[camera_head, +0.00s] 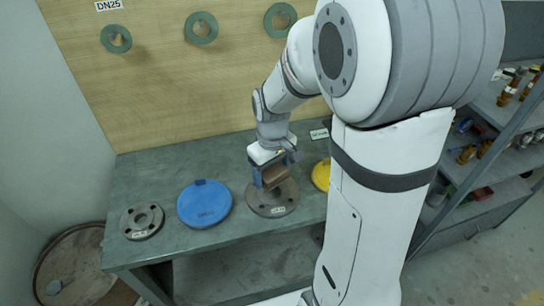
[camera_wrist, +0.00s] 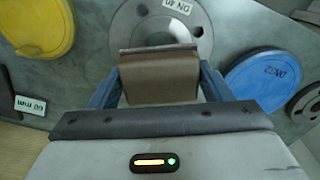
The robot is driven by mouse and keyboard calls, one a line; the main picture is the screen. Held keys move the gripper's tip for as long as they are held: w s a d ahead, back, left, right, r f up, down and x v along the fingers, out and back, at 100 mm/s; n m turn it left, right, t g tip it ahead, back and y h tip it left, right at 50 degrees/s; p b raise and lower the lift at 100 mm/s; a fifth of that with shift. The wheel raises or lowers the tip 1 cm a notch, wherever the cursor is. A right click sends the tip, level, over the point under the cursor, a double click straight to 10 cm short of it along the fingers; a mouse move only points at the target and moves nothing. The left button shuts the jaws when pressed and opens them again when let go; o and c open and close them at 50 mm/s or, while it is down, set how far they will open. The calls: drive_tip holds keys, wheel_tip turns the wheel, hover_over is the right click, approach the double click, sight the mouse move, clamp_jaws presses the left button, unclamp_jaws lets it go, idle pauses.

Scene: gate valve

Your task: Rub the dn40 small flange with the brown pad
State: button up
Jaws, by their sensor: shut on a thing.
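The brown pad (camera_head: 276,177) is a small block held between the blue fingers of my gripper (camera_head: 268,181). In the wrist view the pad (camera_wrist: 160,82) fills the space between the fingertips of my gripper (camera_wrist: 158,72). The dn40 flange (camera_head: 272,206) is a round grey-brown disc lying flat on the bench under the pad. In the wrist view the flange (camera_wrist: 203,42) shows bolt holes and an upside-down "DN 40" mark. The pad and gripper hide part of it. I cannot tell whether the pad touches it.
A blue disc (camera_head: 204,204) and a grey flange (camera_head: 141,221) lie left of the dn40 flange on the bench (camera_head: 150,174). A yellow disc (camera_head: 321,175) lies close on its right. Green rings (camera_head: 201,28) hang on the board behind. A shelf rack stands at right.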

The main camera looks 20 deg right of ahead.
drive_tip(key=shift+r+p, duration=1)
drive_tip(key=shift+r, duration=0.65)
drive_tip(key=shift+f, duration=0.1)
